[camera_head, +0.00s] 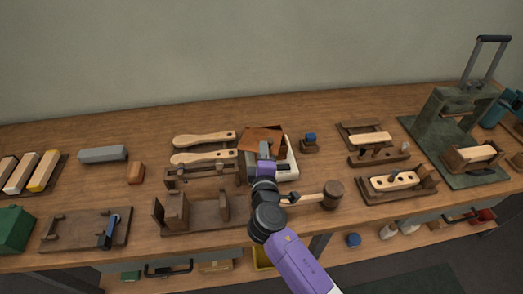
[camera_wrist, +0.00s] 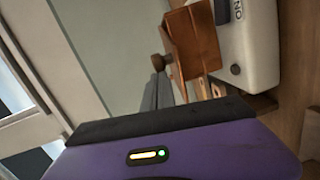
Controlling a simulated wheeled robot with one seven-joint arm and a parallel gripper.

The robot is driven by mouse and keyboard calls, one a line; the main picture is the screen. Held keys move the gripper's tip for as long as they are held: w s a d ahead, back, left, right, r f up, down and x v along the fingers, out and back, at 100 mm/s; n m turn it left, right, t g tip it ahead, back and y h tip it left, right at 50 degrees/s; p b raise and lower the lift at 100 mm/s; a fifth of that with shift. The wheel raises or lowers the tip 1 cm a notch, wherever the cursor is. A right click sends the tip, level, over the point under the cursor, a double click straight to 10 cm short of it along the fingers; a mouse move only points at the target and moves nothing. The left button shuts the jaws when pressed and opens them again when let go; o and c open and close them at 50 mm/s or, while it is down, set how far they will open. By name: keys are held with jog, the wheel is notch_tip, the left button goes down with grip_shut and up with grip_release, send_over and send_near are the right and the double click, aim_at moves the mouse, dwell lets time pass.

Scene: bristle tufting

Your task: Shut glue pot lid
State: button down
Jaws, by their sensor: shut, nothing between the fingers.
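The glue pot (camera_head: 285,168) has a white body with a dark opening and stands mid-bench. Its white body also shows at the upper right of the wrist view (camera_wrist: 250,45). The copper-brown lid (camera_head: 260,138) appears raised at the pot's back, not flat over the opening; its exact angle is hard to tell. In the wrist view, the lid (camera_wrist: 193,38) has a small brown knob (camera_wrist: 158,62). My gripper (camera_head: 265,151) is shut and empty, in front of the lid and over the pot. Its grey fingertips (camera_wrist: 157,90) show close to the knob; I cannot tell if they touch.
Two wooden brush handles (camera_head: 203,139) lie left of the pot. A wooden mallet (camera_head: 331,195) lies in front to the right. A small blue-topped item (camera_head: 310,141) stands right of the pot. Wooden jigs (camera_head: 173,212) stand at the front left. The bench's back strip is clear.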

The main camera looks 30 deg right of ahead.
aim_at(279, 149)
jog(key=d, duration=0.5)
jog(key=shift+w+d, duration=0.35)
jog(key=shift+d, duration=0.05)
jog(key=shift+b, duration=0.3)
